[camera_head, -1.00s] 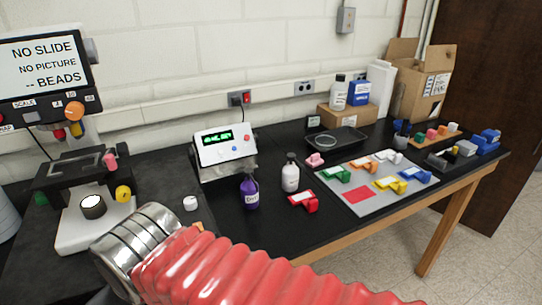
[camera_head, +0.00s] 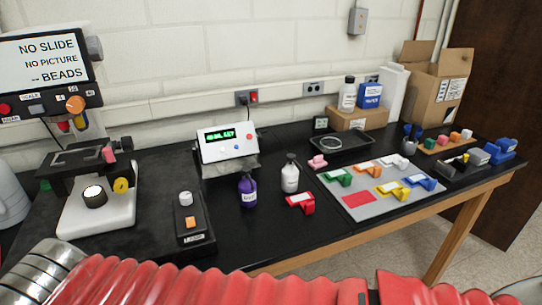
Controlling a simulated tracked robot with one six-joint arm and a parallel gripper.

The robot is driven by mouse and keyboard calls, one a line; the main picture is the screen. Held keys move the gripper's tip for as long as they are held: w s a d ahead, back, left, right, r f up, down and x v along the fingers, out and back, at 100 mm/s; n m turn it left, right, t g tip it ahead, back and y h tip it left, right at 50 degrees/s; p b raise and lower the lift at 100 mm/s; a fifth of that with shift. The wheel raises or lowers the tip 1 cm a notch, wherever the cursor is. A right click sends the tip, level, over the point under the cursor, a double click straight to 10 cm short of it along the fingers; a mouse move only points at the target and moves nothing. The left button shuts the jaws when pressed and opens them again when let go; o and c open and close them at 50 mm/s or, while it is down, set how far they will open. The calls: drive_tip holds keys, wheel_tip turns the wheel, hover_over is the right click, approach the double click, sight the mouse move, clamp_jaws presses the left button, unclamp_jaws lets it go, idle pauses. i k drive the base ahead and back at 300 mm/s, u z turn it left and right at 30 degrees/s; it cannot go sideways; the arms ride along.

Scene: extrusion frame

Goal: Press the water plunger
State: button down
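I cannot tell for sure which thing is the water plunger. A white bottle with a dark pump-like top (camera_head: 290,176) stands upright near the middle of the black bench, its label too small to read. A purple bottle with a dark top (camera_head: 247,190) stands to its left, also upright. A black box (camera_head: 194,234) with a white knob (camera_head: 186,199) and an orange button (camera_head: 190,222) lies further left. My red ribbed arm and its metal collar cross the bottom of the picture. My gripper is out of the picture, so its fingers do not show.
A white console with a green display (camera_head: 228,142) stands behind the bottles. A grey mat (camera_head: 392,210) with several coloured blocks is on the right. A microscope-like device (camera_head: 112,208) stands on the left.

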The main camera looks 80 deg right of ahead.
sight(290, 157)
drive_tip(key=u, duration=0.55)
drive_tip(key=k, duration=1.75)
drive_tip(key=z, duration=1.2)
drive_tip(key=i, duration=0.55)
drive_tip(key=z, duration=0.05)
